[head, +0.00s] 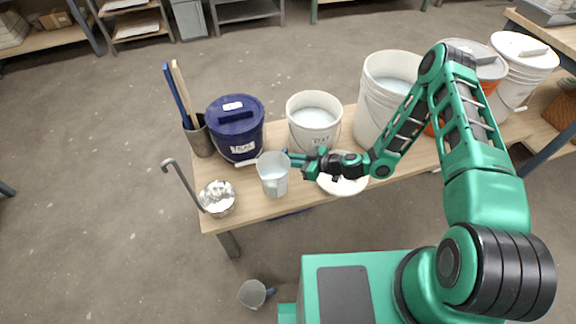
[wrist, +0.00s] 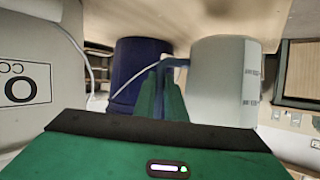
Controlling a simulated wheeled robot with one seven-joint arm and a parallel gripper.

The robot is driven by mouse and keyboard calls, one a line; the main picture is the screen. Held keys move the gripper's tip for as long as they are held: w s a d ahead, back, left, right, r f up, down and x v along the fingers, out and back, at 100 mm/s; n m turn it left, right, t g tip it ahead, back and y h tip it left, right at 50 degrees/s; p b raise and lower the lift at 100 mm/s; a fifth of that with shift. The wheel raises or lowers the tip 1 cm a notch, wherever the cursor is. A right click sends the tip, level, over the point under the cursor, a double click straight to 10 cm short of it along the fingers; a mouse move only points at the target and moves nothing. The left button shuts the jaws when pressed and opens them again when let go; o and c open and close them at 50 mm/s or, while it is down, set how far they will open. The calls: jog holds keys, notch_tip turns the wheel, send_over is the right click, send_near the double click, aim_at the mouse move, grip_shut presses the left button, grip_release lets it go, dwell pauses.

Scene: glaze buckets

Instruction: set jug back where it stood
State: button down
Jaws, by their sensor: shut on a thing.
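The jug (head: 273,175) is pale grey with a blue handle, and it is upright over the front part of the bench in the head view. My gripper (head: 293,160) is shut on its handle, from the right side. In the wrist view the jug (wrist: 222,82) stands right of my green fingers (wrist: 162,98), with the blue handle between them. I cannot tell whether the jug's base touches the bench. A second grey jug (head: 252,294) with a blue handle lies on the floor in front of the bench.
The wooden bench (head: 240,208) carries a dark blue lidded bucket (head: 236,128), a white bucket (head: 314,122) behind my gripper, a metal bowl (head: 217,198) with a ladle, and a tool holder (head: 198,138). A taller white bucket (head: 378,105) and lidded buckets stand right.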

jog(key=shift+w+f, duration=0.25)
jog(key=shift+f, duration=0.85)
jog(key=shift+w+f, duration=0.25)
jog(key=shift+f, duration=0.85)
jog(key=shift+f, duration=0.1)
jog(key=c, duration=1.8)
grip_release()
jog(key=shift+d, duration=0.1)
jog(key=v, duration=1.2)
